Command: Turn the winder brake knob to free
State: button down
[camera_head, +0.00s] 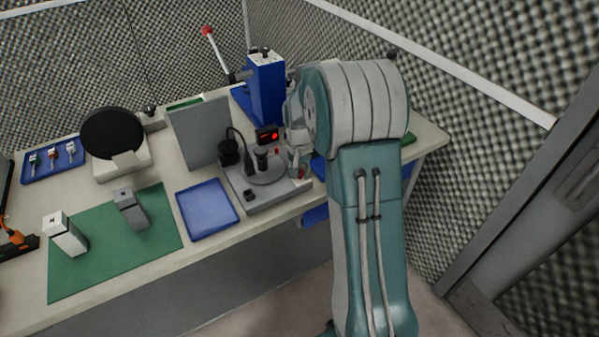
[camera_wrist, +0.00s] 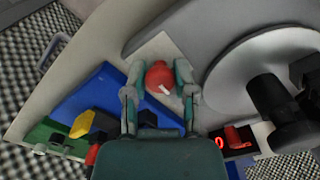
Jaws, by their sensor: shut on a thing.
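The winder (camera_head: 262,198) is a grey plate with a round disc and black parts, near the right end of the bench. Its red brake knob (camera_wrist: 160,77) shows in the wrist view with a white mark on it pointing down and to the right. My gripper (camera_wrist: 160,84) has its two fingers on either side of the knob and is shut on it. In the head view a small red bit of the knob (camera_head: 300,173) shows beside my arm, which hides most of the gripper. The disc (camera_wrist: 265,75) lies to the right of the knob in the wrist view.
A blue tray (camera_head: 208,208) and a green mat (camera_head: 95,262) with two small upright devices lie to the left. A blue lever press (camera_head: 266,90) stands behind the winder. A small red display (camera_head: 267,135) is lit. Foam walls close in behind and right.

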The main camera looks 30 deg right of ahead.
jog(key=n, duration=0.4)
jog(key=shift+n, duration=0.3)
jog(key=n, duration=0.4)
jog(key=shift+n, duration=0.4)
jog(key=shift+c, duration=2)
grip_release()
jog(key=shift+f, duration=0.1)
jog(key=shift+w, duration=0.1)
notch_tip(320, 180, up, 12)
